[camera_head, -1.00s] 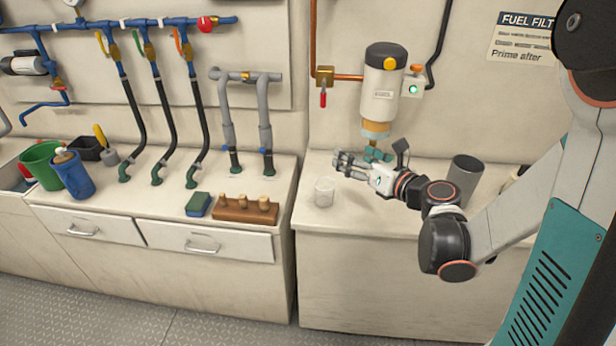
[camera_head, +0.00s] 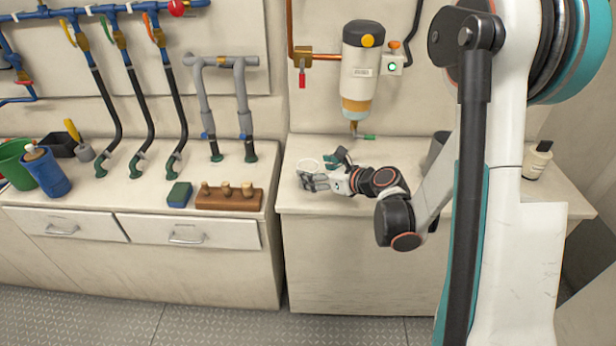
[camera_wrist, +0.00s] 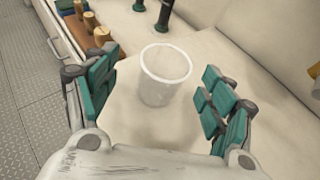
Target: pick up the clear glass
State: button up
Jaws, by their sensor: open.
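The clear glass (camera_wrist: 164,82) stands upright on the counter in the wrist view, ahead of my gripper (camera_wrist: 158,98) and roughly centred between its teal finger pads. The fingers are spread wide and hold nothing. In the head view my gripper (camera_head: 318,177) is low over the right-hand counter. The rim of the glass (camera_head: 308,165) shows just behind the fingers there, and the rest of it is mostly hidden by them. I cannot tell whether a finger touches the glass.
A wooden block with pegs (camera_head: 229,197) and a blue-green sponge (camera_head: 179,195) lie on the left counter. A fuel filter (camera_head: 361,70) hangs on the wall above the right counter.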

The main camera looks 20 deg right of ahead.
aim_at(311, 167)
jog(key=x, duration=0.1)
jog(key=b+x, duration=0.1)
jog(key=x, duration=0.1)
jog(key=b+x, duration=0.1)
jog(key=x, duration=0.1)
jog(key=shift+w+d, duration=0.25)
jog(key=c, duration=1.2)
